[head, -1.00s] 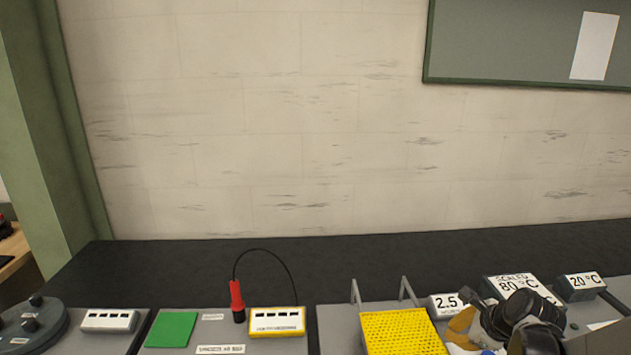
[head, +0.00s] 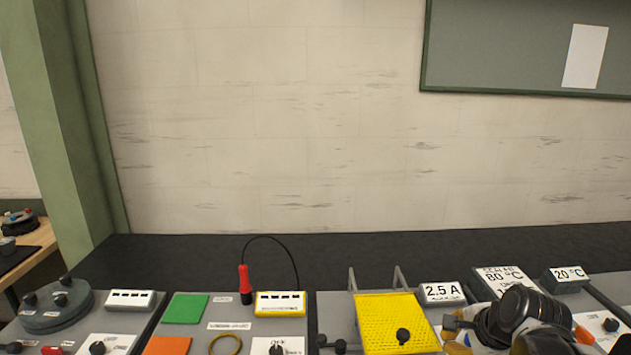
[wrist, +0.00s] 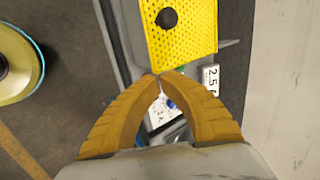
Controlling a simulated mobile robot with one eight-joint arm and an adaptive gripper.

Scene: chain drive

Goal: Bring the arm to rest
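My gripper (wrist: 158,76) is in the wrist view with its two yellow-brown ribbed fingers meeting at the tips. It is shut, and I see nothing held between them. In the head view my gripper (head: 450,330) is at the lower right, partly hidden by my dark wrist. It is above the bench by the yellow perforated plate (head: 385,318), which has a black knob. This plate also shows just beyond my fingertips in the wrist view (wrist: 190,45). I cannot tell the exact height of the gripper over the bench.
A red-handled tool (head: 245,280) with a black cable stands upright at the left. A round yellow-green object (wrist: 15,65) lies left in the wrist view.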

